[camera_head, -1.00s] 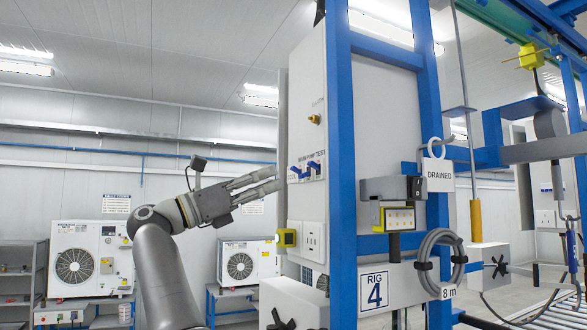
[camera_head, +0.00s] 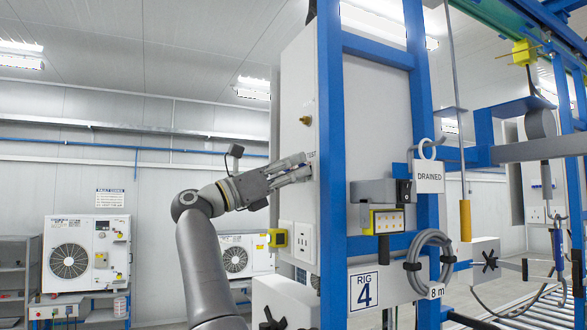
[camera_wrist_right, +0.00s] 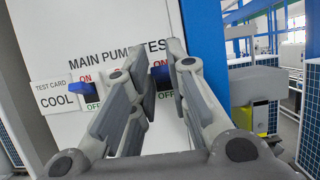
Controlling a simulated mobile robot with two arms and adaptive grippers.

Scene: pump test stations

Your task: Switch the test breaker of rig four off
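The white panel (camera_head: 350,130) of rig four stands in its blue frame, above a "RIG 4" sign (camera_head: 364,291). The test lever (camera_wrist_right: 160,77) shows between the fingers of my right gripper (camera_wrist_right: 163,48), which are apart, one on each side; contact is unclear. In the head view my right gripper (camera_head: 303,168) is at the panel face, hiding the levers. My left gripper is out of view.
A test card reading "COOL" (camera_wrist_right: 60,95) sits left of the main pump lever.

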